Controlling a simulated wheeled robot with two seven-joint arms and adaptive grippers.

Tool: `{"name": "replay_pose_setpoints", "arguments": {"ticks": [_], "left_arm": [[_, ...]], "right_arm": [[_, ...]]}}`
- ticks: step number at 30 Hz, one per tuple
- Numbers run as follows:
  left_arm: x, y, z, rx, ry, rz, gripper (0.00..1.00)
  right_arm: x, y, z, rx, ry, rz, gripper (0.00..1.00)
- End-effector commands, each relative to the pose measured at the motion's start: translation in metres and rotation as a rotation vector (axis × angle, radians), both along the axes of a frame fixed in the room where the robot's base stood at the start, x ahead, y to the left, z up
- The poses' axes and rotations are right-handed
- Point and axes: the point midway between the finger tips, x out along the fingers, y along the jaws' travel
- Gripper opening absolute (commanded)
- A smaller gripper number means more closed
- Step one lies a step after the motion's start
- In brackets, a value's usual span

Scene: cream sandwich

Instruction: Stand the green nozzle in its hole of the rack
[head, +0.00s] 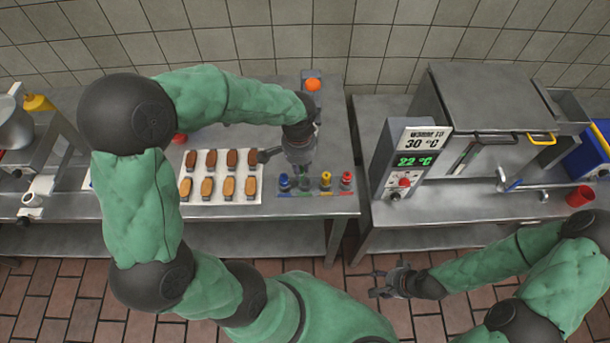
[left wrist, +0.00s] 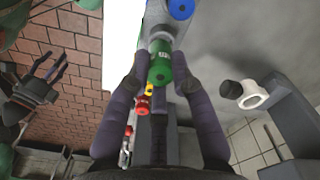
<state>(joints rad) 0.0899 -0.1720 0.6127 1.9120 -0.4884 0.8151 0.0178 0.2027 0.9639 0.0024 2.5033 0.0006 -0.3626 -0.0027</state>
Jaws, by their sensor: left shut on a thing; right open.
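The green nozzle (left wrist: 160,62) sits between the fingers of my left gripper (left wrist: 159,78) in the left wrist view, and the fingers are shut on it. In the head view my left gripper (head: 303,168) points down at the nozzle row and hides the green nozzle. The blue nozzle (head: 284,183) stands to the left of the gripper. The yellow nozzle (head: 326,180) and red nozzle (head: 346,180) stand to the right. I cannot tell whether the green nozzle's lower end is in its hole. My right gripper (head: 388,284) is open and empty in front of the tables.
A white sheet (head: 188,196) with several brown and tan pastries lies left of the nozzles. An orange ball (head: 313,84) is at the back. A steel machine with a display (head: 415,160) and a red cup (head: 580,196) stand on the right table. A gap separates the tables.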

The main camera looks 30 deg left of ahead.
Motion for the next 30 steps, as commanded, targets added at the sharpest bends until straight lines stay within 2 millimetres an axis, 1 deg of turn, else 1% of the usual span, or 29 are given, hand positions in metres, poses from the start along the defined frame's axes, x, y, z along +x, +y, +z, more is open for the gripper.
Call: {"name": "replay_pose_setpoints", "arguments": {"ticks": [1, 8, 11, 15, 16, 24, 29, 30], "left_arm": [[0.003, -0.002, -0.006, 0.0, 0.001, -0.002, 0.0], [0.011, -0.006, -0.016, 0.0, 0.002, -0.001, 0.0], [0.016, -0.009, -0.026, 0.0, 0.002, -0.001, 0.0], [0.015, -0.009, -0.047, 0.0, 0.003, 0.0, 0.0], [0.015, -0.008, -0.05, 0.0, 0.002, 0.0, 0.0], [0.015, -0.008, -0.051, 0.0, 0.0, 0.0, 0.0], [0.015, -0.008, -0.055, 0.0, 0.0, 0.0, 0.0], [0.015, -0.008, -0.054, 0.0, 0.0, 0.0, 0.35]], "right_arm": [[0.0, 0.0, -0.002, 0.0, 0.0, 0.0, 0.54], [0.0, 0.0, -0.005, 0.0, 0.0, 0.0, 0.54], [0.0, 0.0, -0.008, 0.0, 0.0, 0.0, 0.54], [0.0, 0.0, -0.013, 0.0, 0.0, 0.0, 0.54], [0.0, 0.0, -0.014, 0.0, 0.0, 0.0, 0.54], [0.0, 0.0, -0.013, 0.0, 0.0, 0.0, 0.54], [0.0, 0.0, -0.017, 0.0, 0.0, 0.0, 0.54], [0.0, 0.0, -0.016, 0.0, 0.0, 0.0, 0.54]]}}
